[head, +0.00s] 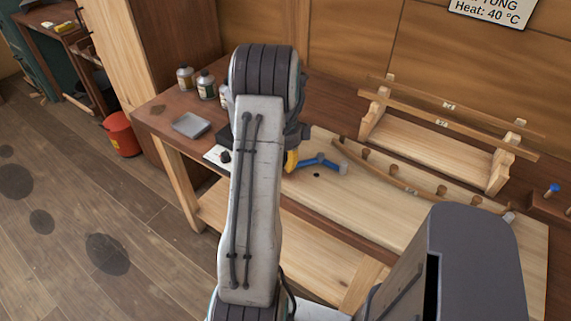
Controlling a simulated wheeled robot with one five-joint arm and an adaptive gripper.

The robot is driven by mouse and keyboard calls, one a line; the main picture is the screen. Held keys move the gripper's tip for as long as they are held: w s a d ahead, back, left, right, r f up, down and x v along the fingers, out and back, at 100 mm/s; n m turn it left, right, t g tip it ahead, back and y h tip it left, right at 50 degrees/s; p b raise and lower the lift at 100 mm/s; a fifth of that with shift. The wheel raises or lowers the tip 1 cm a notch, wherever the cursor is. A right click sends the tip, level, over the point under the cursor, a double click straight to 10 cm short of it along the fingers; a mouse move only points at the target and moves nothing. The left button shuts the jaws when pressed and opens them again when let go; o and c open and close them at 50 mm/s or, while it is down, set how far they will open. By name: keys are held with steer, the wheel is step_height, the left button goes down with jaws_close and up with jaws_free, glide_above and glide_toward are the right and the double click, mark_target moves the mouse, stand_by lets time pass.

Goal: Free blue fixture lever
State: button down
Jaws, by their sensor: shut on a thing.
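The blue fixture lever (322,160) lies low over the light wooden board on the workbench, with a grey end at its right. My gripper (291,161) shows only as a yellow part at the lever's left end, just right of my arm. It is shut on the lever there. My arm hides most of the gripper and the exact grip. A curved wooden strip (405,184) with several wooden pegs along it runs right from near the lever.
A wooden rack (430,145) with labelled planks stands behind the board. Several jars (205,86) and a grey tray (190,124) are at the bench's left. A blue-headed tool (551,190) lies at far right. A red bucket (122,134) stands on the floor, otherwise clear at left.

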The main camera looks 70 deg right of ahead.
steer(key=shift+d+r, duration=0.2)
steer(key=c, duration=1.7)
jaws_free()
steer(key=o, duration=0.8)
steer(key=shift+a+f, duration=0.15)
step_height(320, 180, up, 12)
steer(key=shift+r, duration=0.1)
